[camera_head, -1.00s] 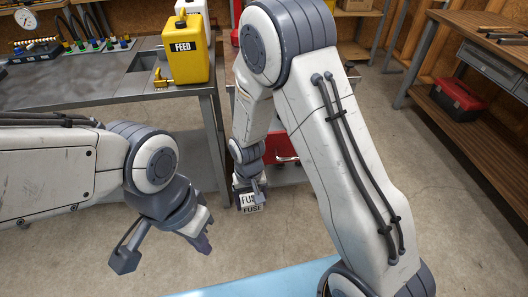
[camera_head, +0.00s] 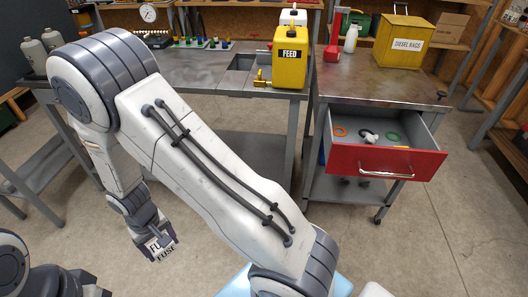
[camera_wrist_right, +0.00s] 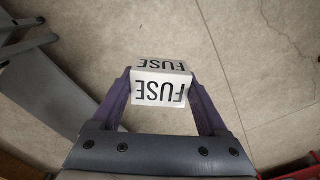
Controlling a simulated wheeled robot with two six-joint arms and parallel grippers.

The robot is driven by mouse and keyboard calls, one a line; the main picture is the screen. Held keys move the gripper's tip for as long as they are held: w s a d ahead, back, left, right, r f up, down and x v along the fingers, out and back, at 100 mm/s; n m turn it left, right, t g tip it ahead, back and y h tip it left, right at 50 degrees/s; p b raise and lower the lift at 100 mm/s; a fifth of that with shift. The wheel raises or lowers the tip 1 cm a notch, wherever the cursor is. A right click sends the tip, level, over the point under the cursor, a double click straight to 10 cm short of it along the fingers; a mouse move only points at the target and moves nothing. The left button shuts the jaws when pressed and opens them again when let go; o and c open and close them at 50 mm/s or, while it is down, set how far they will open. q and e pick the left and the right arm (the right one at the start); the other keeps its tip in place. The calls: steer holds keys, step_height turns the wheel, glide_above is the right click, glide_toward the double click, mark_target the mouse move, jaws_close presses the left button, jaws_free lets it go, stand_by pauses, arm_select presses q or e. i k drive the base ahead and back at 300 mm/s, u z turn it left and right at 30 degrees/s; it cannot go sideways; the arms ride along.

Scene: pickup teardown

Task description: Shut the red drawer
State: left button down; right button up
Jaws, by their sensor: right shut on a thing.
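The red drawer (camera_head: 350,158) hangs open from the metal cart at the right of the head view. Its front is pulled out toward me, with a pale bar handle (camera_head: 386,174). Inside lie an orange ring (camera_head: 340,132), a green ring (camera_head: 393,137) and a white and dark item (camera_head: 368,136). My right gripper (camera_head: 159,238) is shut on a white box marked FUSE (camera_head: 163,250), well left of the drawer and above the floor. The right wrist view shows the box (camera_wrist_right: 160,88) between both fingers. Of my left arm only wrist parts show at bottom left; its fingers are out of view.
The cart top (camera_head: 370,85) carries a yellow diesel rags bin (camera_head: 403,42) and a white bottle (camera_head: 351,38). A yellow FEED can (camera_head: 290,58) stands on the grey workbench (camera_head: 215,85) to the left. Floor in front of the drawer is clear.

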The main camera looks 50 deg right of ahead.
mark_target(420, 162)
steer(key=u, duration=0.1)
steer(key=i, duration=1.1)
steer(key=z, duration=2.8)
